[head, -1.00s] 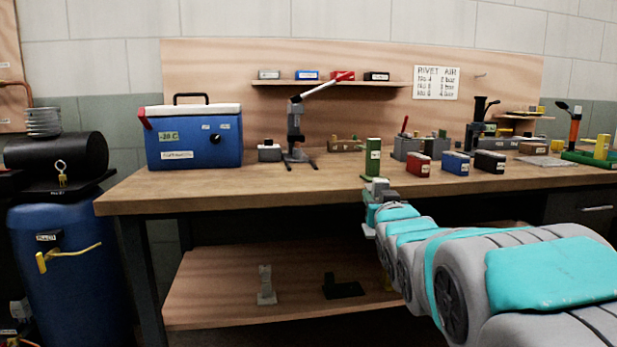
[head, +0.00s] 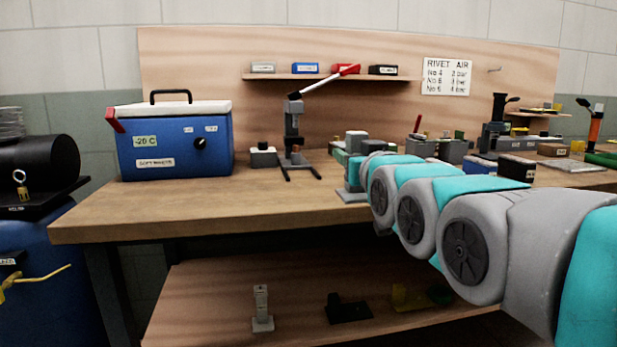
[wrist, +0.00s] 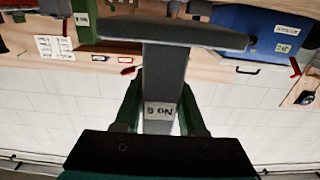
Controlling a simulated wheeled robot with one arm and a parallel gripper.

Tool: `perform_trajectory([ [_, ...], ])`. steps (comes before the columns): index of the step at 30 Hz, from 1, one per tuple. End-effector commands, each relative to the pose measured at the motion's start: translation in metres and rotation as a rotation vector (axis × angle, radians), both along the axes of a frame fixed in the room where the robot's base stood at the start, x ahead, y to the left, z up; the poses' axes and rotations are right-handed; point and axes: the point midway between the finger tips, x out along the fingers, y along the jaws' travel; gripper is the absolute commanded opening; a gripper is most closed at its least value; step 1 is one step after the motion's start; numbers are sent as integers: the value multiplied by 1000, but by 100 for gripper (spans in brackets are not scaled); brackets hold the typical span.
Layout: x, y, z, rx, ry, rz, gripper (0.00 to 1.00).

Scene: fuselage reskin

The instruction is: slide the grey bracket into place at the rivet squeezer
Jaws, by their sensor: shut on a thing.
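My gripper (wrist: 163,88) is shut on the grey bracket (wrist: 165,65), a grey post with a white label and a wide, darker plate at its far end. In the head view the gripper is mostly hidden by my arm; a grey plate (head: 352,196), seemingly the bracket's, shows beneath it above the bench's front. What looks like the rivet squeezer (head: 293,140), a grey upright tool with a red-tipped lever, stands on the bench to the left of my gripper and farther back. The bracket is apart from it.
The wooden bench (head: 190,212) is clear in front of the squeezer. A blue cooler (head: 175,150) stands to the left and a small grey block (head: 263,157) beside the squeezer. Blocks and tools crowd the right. A lower shelf (head: 205,300) holds several small parts.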

Motion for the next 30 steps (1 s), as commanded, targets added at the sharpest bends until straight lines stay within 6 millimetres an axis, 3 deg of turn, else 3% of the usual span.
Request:
perform_trajectory([
  [21,108,69,-11,-3,-2,1,0],
  [30,128,81,-12,1,-4,0,0],
])
